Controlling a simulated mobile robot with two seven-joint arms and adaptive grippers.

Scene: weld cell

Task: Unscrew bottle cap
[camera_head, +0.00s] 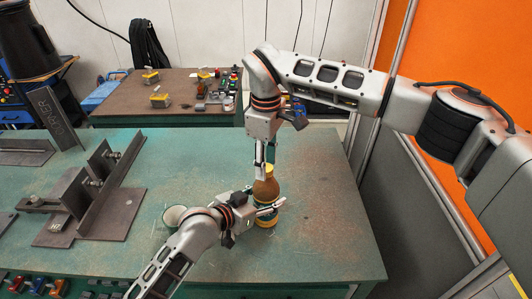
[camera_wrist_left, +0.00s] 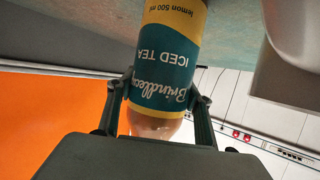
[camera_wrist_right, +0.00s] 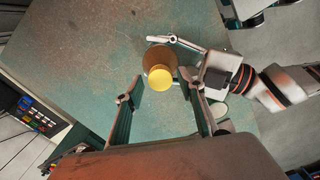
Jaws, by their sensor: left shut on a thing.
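The bottle (camera_head: 266,188) stands upright near the front middle of the green table, with brown tea and a teal and yellow label. My left gripper (camera_head: 262,206) is shut around its label; in the left wrist view both fingers press the sides of the bottle (camera_wrist_left: 168,60), which reads "Iced Tea". My right gripper (camera_head: 266,172) points straight down over the bottle's top. In the right wrist view its fingers are open, and the yellow cap (camera_wrist_right: 161,79) shows in the gap, apart from both fingers. In the head view the fingers largely hide the cap.
A round, white-rimmed thing (camera_head: 175,216) is on the table just left of the bottle, by my left arm. A steel fixture (camera_head: 100,195) stands further left. The table (camera_head: 325,200) is clear right of the bottle. A brown-topped bench (camera_head: 120,105) with small parts stands behind.

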